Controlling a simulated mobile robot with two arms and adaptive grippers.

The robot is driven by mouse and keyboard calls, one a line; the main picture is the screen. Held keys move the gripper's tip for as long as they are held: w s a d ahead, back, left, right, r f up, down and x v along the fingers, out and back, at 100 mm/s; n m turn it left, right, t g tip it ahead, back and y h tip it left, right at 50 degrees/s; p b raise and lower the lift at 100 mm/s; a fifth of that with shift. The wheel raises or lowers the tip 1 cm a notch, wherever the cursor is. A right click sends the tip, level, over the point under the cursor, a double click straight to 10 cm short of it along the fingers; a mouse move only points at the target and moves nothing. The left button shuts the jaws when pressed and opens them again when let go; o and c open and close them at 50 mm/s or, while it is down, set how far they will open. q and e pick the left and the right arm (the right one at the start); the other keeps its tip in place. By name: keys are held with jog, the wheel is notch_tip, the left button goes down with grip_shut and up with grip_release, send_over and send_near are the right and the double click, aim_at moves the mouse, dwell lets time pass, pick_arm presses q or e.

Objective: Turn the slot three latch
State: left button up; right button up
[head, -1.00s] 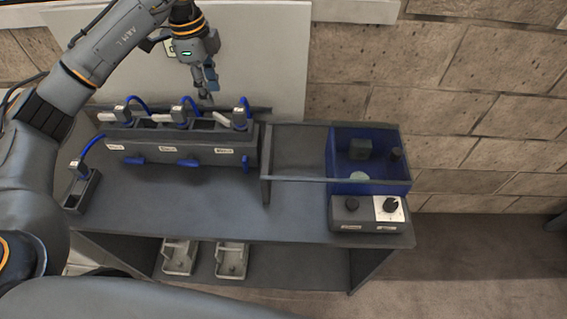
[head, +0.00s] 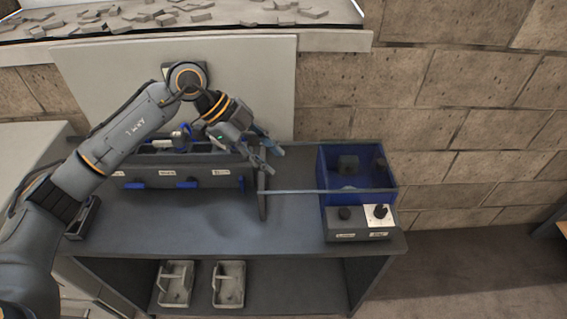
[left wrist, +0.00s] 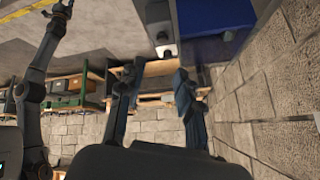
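The grey slot block (head: 205,178) stands at the back left of the bench, with labels too small to read. The first latch (head: 134,185) and the middle latch (head: 187,184) are blue and lie level. My left arm hides part of the block's top. A grey arm, seemingly my right, shows in the left wrist view, its gripper unclear.
A blue bin (head: 335,180) stands right of the gripper, behind a rail. A control box (head: 360,222) with two black knobs is in front of it. Two grey trays (head: 228,284) sit on the lower shelf. The bench front is clear.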

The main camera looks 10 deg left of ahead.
pick_arm(q)
jog(key=d, duration=0.1)
jog(key=s+d+h, duration=0.1)
jog(key=d+r+m+h, duration=0.1)
jog(key=d, duration=0.1)
jog(key=shift+s, duration=0.2)
pick_arm(e)
jog(key=shift+s, duration=0.3)
